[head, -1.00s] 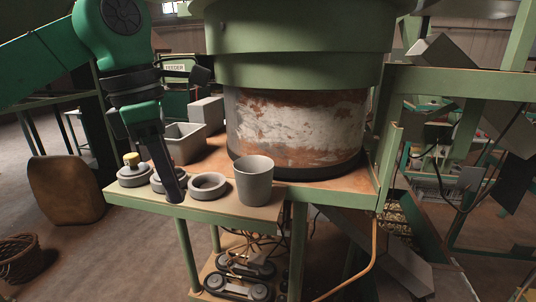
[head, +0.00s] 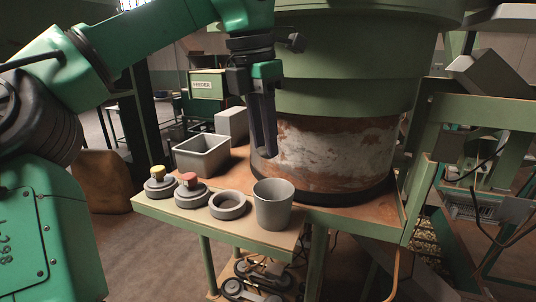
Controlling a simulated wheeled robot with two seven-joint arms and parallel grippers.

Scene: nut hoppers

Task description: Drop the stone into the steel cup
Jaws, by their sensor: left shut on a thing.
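The grey steel cup (head: 273,208) stands upright at the front right of the green-framed table, its open mouth facing up. My left gripper (head: 264,150) points down above and slightly behind the cup, clear of its rim. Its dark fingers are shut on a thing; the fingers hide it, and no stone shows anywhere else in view. My right gripper is not in view.
Left of the cup are an empty grey ring (head: 228,205), a red-knobbed round piece (head: 191,194) and a yellow-knobbed one (head: 159,187). A grey open bin (head: 203,155) stands behind them. A large rusty-banded hopper (head: 335,155) rises close behind the cup.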

